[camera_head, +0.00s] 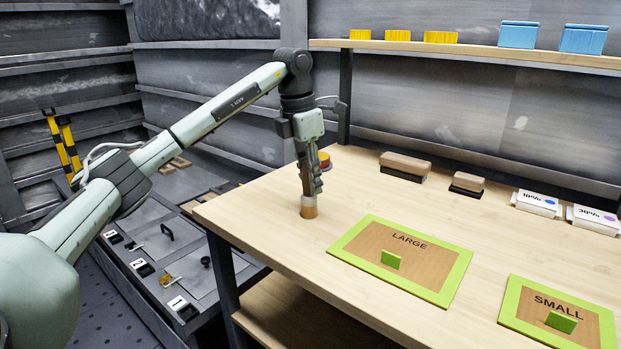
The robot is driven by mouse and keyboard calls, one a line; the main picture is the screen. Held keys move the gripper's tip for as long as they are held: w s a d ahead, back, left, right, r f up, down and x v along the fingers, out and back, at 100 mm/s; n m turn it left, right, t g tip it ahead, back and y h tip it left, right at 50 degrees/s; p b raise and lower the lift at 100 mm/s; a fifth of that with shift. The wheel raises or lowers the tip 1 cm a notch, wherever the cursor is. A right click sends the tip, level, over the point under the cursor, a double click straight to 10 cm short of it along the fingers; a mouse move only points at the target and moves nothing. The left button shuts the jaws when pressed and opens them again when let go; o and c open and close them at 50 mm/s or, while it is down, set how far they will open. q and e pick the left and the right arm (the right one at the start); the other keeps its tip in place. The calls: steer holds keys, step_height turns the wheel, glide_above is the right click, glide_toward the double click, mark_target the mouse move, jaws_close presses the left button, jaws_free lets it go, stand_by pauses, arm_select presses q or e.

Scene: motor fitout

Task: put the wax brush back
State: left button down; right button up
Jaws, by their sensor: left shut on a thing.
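My left gripper (311,188) points straight down over the left end of the wooden table. It is shut on a small round tan piece with a pale band (308,209), which shows below the fingertips at the tabletop. This may be the wax brush; the fingers hide its upper part. I cannot tell whether it touches the table. Two blocks with brown tops and dark undersides, a larger one (405,162) and a smaller one (467,182), lie towards the back of the table. My right gripper is not in view.
A round red and yellow thing (324,160) stands just behind the gripper. Green-edged boards marked LARGE (350,247) and SMALL (515,309) lie in front. White labelled boxes (537,203) are at right. A shelf (470,50) holds yellow and blue containers above.

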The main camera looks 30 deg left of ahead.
mark_target(306, 162)
arm_select(q)
steer(key=c, duration=1.4)
jaws_free()
steer(key=shift+o, duration=0.5)
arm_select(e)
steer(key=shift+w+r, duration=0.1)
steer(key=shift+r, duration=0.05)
arm_select(q)
steer(key=r, duration=0.4)
steer(key=s+r, duration=0.1)
steer(key=r, duration=0.2)
steer(key=shift+a, duration=0.2)
steer(key=r, duration=0.1)
steer(key=r+p, duration=0.1)
steer(key=r, duration=0.2)
steer(key=shift+s+a+r, duration=0.1)
steer(key=shift+s+a, duration=0.05)
steer(key=shift+s, duration=0.1)
steer(key=shift+s+r+p, duration=0.1)
steer(key=shift+r+p, duration=0.2)
steer(key=shift+r, duration=0.1)
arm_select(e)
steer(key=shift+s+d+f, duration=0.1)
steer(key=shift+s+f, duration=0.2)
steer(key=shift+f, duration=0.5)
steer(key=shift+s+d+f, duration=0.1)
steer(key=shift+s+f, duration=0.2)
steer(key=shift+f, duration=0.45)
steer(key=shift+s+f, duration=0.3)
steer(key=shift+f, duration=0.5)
